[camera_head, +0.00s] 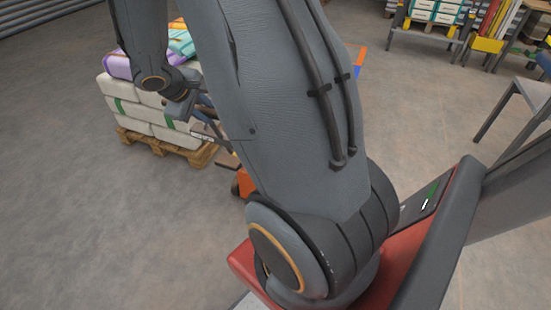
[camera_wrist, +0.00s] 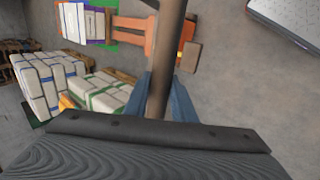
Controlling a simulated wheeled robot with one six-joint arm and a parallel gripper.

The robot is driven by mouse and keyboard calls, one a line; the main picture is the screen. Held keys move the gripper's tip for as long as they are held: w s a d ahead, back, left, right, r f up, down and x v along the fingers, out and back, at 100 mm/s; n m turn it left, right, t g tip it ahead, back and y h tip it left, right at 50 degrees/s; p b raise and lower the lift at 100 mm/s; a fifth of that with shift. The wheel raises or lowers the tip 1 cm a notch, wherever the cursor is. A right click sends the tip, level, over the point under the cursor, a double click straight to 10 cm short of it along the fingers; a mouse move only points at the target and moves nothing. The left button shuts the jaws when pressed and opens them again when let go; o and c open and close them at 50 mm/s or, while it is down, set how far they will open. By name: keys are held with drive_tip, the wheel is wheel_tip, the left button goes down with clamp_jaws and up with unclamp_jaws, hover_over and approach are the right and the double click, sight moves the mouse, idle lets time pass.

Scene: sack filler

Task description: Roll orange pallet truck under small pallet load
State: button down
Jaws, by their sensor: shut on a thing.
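The orange pallet truck (camera_wrist: 158,45) shows in the wrist view, its two forks pointing left towards a small load of white sacks (camera_wrist: 82,22). The fork tips end close to that load; I cannot tell whether they reach under it. My gripper (camera_wrist: 168,105) has its blue fingers shut on the brown bar of the truck's handle (camera_wrist: 167,55), which crosses in front of the truck. In the head view my arm hides most of the truck; only a bit of orange (camera_head: 243,184) shows below my gripper (camera_head: 206,118).
A wooden pallet (camera_head: 168,147) of white sacks, topped with purple and teal ones, stands left in the head view. More stacked sacks (camera_wrist: 50,82) fill the left of the wrist view. Racks (camera_head: 440,20) stand at the back right. Floor at lower left is clear.

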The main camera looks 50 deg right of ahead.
idle(0.4)
drive_tip(key=w+d+p, duration=0.1)
drive_tip(key=w+d, duration=0.3)
drive_tip(key=d, duration=0.8)
drive_tip(key=w+d+p, duration=0.2)
drive_tip(key=w+d, duration=0.3)
drive_tip(key=d, duration=0.8)
drive_tip(key=w+d+p, duration=0.1)
drive_tip(key=w+d, duration=0.3)
drive_tip(key=d, duration=0.8)
drive_tip(key=shift+w+d, duration=0.3)
drive_tip(key=shift+w, duration=0.05)
drive_tip(key=w+d+b, duration=0.4)
drive_tip(key=d+b, duration=0.7)
drive_tip(key=d, duration=0.2)
drive_tip(key=shift+w, duration=0.4)
drive_tip(key=shift+w+b, duration=0.1)
drive_tip(key=shift+b, duration=0.35)
